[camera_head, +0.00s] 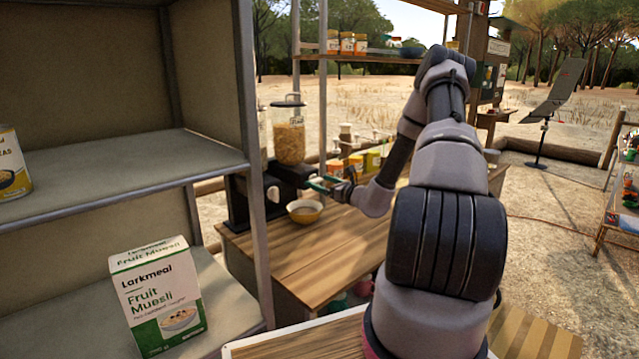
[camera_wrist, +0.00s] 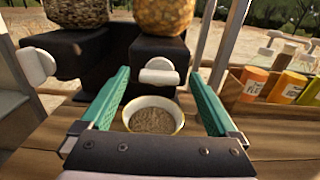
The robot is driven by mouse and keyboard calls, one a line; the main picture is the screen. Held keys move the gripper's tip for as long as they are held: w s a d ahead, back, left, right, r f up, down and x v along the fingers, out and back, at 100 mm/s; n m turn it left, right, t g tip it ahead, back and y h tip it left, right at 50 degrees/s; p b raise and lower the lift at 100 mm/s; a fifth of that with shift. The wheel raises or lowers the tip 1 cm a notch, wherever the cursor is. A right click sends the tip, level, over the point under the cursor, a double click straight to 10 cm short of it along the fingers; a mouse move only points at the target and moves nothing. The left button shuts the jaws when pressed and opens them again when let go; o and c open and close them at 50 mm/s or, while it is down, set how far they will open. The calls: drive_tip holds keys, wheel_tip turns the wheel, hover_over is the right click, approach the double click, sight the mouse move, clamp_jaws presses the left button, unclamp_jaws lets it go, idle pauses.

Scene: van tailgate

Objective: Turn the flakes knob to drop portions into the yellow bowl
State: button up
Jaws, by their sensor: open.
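The flakes dispenser, with orange flakes in a clear hopper (camera_head: 289,133), stands on a black base; the hopper's lower part also shows in the wrist view (camera_wrist: 163,16). Its white knob (camera_wrist: 160,75) faces me, with its grip part lying roughly level. My gripper (camera_wrist: 159,82) is open, its green fingers either side of the knob with gaps showing; I cannot tell how far the tips reach. The yellow bowl (camera_head: 304,217) stands on the table below the dispenser and holds brownish food. It also shows between the fingers in the wrist view (camera_wrist: 178,122).
A second dispenser with darker contents (camera_wrist: 77,10) and its own white knob (camera_wrist: 35,66) stands to the left. A wooden box of jars (camera_wrist: 240,94) is on the right. A shelf post (camera_head: 250,150) and a muesli box (camera_head: 157,297) are nearer on the left.

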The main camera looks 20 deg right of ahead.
drive_tip(key=shift+w+a, duration=0.2)
drive_tip(key=shift+w, duration=0.25)
drive_tip(key=c, duration=1.4)
drive_tip(key=m, duration=0.9)
drive_tip(key=shift+d, duration=0.1)
drive_tip(key=m, duration=0.4)
drive_tip(key=shift+f+m, duration=0.1)
drive_tip(key=shift+m, duration=0.2)
drive_tip(key=shift+f+m, duration=0.1)
drive_tip(key=shift+m, duration=2)
